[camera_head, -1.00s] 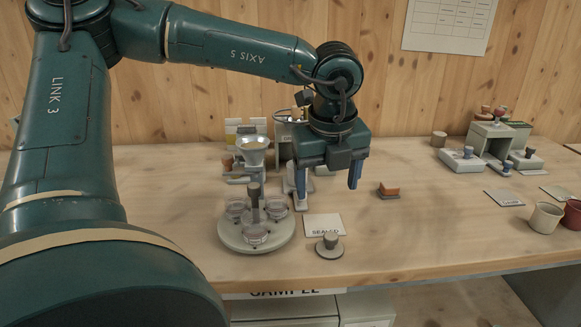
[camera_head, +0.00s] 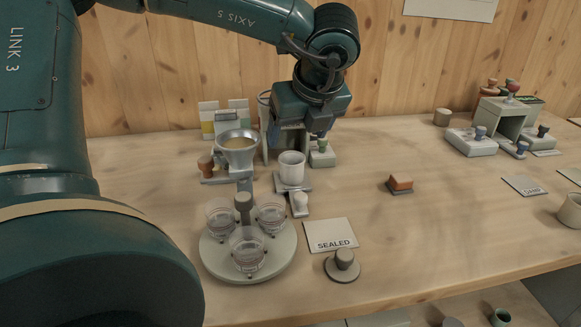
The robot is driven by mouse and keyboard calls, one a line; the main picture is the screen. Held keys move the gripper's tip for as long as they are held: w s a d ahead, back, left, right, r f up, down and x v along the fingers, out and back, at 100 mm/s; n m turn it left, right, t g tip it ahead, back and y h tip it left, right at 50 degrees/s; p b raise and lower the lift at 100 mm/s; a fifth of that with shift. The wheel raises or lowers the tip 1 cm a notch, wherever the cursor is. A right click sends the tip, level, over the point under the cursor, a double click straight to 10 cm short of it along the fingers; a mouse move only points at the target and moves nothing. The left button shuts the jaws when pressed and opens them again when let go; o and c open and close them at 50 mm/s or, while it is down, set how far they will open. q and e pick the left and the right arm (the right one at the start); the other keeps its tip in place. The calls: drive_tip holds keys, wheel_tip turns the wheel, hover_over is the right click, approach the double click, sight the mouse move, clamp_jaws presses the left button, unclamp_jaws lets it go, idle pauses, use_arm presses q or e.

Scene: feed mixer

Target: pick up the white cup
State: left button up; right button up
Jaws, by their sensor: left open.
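The white cup (camera_head: 291,167) stands upright on a small grey stand, behind and right of the round tray of jars. My left gripper (camera_head: 316,130) is open. It hangs above and a little right of the cup in the picture, apart from it, with its fingers pointing down and partly hard to make out. The cup's front and rim are clear to see. My right gripper is not in view.
A round tray (camera_head: 216,262) with several glass jars stands in front. A metal funnel (camera_head: 237,148) is close left of the cup. A SEALED card (camera_head: 330,234), a grey knobbed weight (camera_head: 342,268) and an orange-topped block (camera_head: 400,183) lie nearby. A cream cup (camera_head: 571,211) stands far right.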

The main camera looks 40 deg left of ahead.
sight(292, 160)
use_arm(q)
drive_tip(key=x, duration=0.9)
drive_tip(key=shift+s+d+f+p, duration=0.1)
drive_tip(key=shift+d+f+p, duration=0.15)
drive_tip(key=shift+f+p, duration=0.15)
drive_tip(key=c, duration=1)
